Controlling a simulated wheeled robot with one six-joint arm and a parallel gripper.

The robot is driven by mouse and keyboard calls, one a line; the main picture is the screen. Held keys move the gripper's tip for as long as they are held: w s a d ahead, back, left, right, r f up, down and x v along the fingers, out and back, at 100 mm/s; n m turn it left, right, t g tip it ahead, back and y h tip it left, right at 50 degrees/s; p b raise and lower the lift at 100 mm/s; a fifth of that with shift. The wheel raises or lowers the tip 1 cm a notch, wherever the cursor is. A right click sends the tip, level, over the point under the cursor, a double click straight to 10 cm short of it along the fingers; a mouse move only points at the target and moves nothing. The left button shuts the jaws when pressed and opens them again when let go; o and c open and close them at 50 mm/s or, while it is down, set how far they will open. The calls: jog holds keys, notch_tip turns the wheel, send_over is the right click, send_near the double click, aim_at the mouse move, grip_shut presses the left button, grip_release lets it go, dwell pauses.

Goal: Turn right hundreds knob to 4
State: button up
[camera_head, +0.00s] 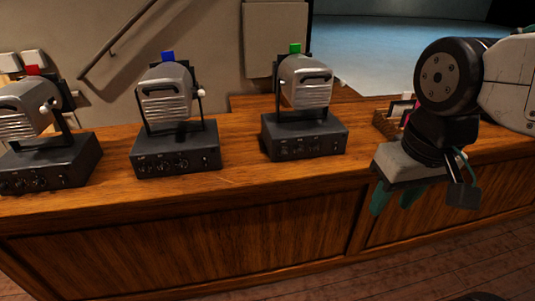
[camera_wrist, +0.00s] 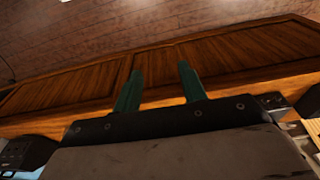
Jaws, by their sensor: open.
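Three grey lamps on dark control boxes stand in a row on the wooden desk (camera_head: 240,180) in the head view. The right lamp (camera_head: 305,82) has a green block on top. Its box (camera_head: 304,137) has a row of small knobs (camera_head: 300,149) on the front; their settings are too small to read. The middle box (camera_head: 176,150) and left box (camera_head: 50,165) also carry front knobs. My gripper (camera_head: 394,198) is right of the right box, in front of the desk, with its green fingers pointing down. In the wrist view the fingers (camera_wrist: 160,72) are apart and empty.
The middle lamp has a blue block (camera_head: 168,57) on top, the left one a red block (camera_head: 32,70). A small wooden tray (camera_head: 388,124) with items sits behind my arm. Desk top between the boxes is clear. Wooden floor (camera_wrist: 130,30) lies in front.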

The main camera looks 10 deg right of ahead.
jog(key=w+a+f+t, duration=0.1)
jog(key=w+f+t, duration=0.25)
jog(key=w, duration=0.75)
jog(key=w+a+f+n+t, duration=0.15)
jog(key=w+f, duration=0.25)
jog(key=w, duration=0.7)
jog(key=w+a+f+m+t, duration=0.1)
jog(key=w+f+t, duration=0.25)
jog(key=w, duration=0.75)
jog(key=t, duration=0.3)
send_near(284, 155)
notch_tip(284, 155, up, 4)
notch_tip(284, 155, down, 8)
jog(key=n+t, duration=0.1)
jog(key=t, duration=0.4)
jog(key=shift+h, duration=0.3)
jog(key=w, duration=0.7)
jog(key=shift+w, duration=0.15)
jog(key=shift+c, duration=0.3)
grip_shut()
